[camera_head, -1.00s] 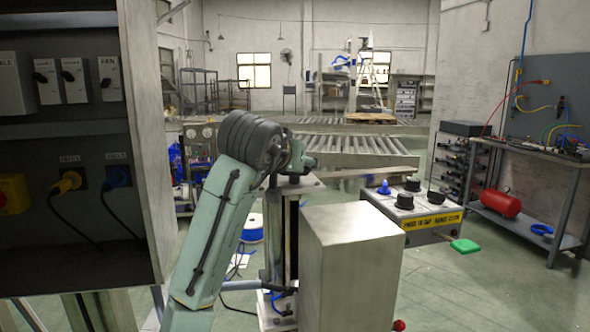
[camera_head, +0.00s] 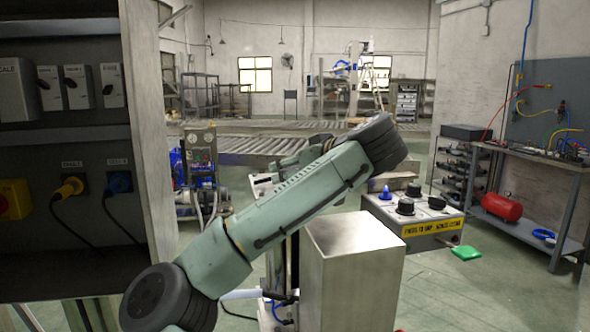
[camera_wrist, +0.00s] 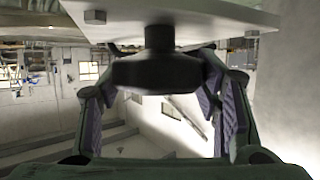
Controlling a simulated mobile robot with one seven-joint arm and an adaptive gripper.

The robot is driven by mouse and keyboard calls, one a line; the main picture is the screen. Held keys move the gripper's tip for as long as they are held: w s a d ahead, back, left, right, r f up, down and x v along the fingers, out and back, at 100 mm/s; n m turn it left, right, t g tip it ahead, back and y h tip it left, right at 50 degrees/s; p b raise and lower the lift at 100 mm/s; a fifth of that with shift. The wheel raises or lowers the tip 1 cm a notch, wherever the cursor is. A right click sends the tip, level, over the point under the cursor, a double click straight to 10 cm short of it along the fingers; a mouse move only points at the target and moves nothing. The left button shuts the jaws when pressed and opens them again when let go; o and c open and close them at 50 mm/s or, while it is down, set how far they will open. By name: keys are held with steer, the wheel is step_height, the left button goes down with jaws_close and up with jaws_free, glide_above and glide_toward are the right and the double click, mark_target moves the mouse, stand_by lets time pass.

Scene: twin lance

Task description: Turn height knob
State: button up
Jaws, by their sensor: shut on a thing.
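In the wrist view, a dark round knob (camera_wrist: 155,70) with a short stem hangs under a pale metal plate (camera_wrist: 190,14). It looks like the height knob, though no label on it shows. My gripper (camera_wrist: 158,84) has its two purple-padded fingers on the left and right of the knob and is shut on it. The exact contact at the pads is dark and hard to see.
In the head view, a control box (camera_head: 432,229) with black knobs and a blue one stands right of a metal cabinet (camera_head: 352,262). A switch panel (camera_head: 65,180) fills the left side. Open floor lies at the right.

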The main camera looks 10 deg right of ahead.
mark_target(294, 168)
steer(key=shift+f+n+g+y+b, duration=0.1)
steer(key=shift+n+g+y+b, duration=0.6)
steer(key=shift+n+y+b, duration=0.65)
steer(key=shift+n+g+y+b, duration=0.3)
steer(key=shift+n+y+b, duration=0.05)
steer(key=shift+b, duration=0.1)
steer(key=o, duration=1.2)
steer(key=shift+c, duration=0.2)
step_height(294, 168, up, 10)
steer(key=shift+r, duration=0.1)
